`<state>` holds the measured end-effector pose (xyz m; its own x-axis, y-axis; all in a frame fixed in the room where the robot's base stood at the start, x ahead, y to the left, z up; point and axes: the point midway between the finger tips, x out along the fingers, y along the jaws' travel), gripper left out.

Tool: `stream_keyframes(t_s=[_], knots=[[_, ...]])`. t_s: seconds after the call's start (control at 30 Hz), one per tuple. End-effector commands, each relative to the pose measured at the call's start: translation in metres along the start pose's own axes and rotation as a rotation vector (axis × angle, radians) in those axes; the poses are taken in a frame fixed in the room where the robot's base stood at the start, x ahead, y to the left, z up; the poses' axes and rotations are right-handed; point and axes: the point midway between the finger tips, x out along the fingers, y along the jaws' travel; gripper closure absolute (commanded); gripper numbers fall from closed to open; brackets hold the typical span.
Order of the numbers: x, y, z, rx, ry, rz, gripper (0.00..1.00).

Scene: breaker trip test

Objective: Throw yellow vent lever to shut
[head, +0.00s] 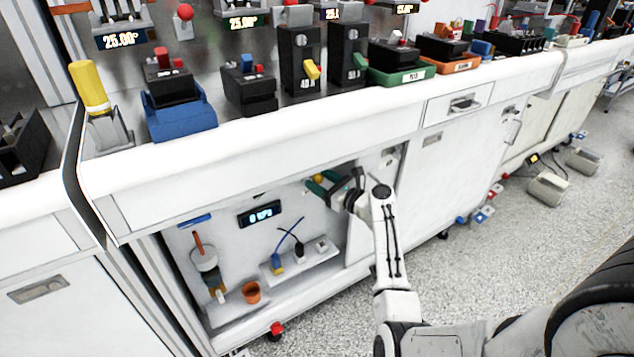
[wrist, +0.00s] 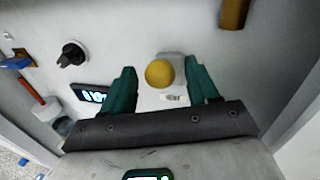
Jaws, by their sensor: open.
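A yellow ball knob (wrist: 159,73), which looks like the end of the yellow vent lever, stands out from the white back wall of the open cabinet. A pale mount and a small label show behind it. In the head view the knob (head: 318,178) is small and partly covered by my gripper (head: 322,186). My gripper is open, with its two green fingers on either side of the knob in the wrist view (wrist: 160,72). I cannot tell whether either finger touches it. The lever's shaft is hidden behind the knob, so its position cannot be told.
A lit display (head: 262,214) is left of my gripper. An orange-handled lever (head: 198,243), an orange cup (head: 251,292) and cabled plugs stand lower left. A brownish-yellow cylinder (wrist: 235,12) is at the wrist view's top right. The cabinet's side walls and worktop edge (head: 330,115) bound the space.

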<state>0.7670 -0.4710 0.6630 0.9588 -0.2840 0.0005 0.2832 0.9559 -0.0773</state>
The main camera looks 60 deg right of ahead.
Motion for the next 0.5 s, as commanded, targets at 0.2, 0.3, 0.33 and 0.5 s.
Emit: stream_keyframes(t_s=[0.2,0.3,0.33,0.5], knots=[[0.015,0.001,0.0,-0.001,0.0,0.001,0.41],[0.016,0.001,0.0,-0.001,0.001,0.001,0.41],[0.016,0.001,0.0,-0.001,0.001,0.001,0.41],[0.016,0.001,0.0,-0.001,0.001,0.001,0.43]])
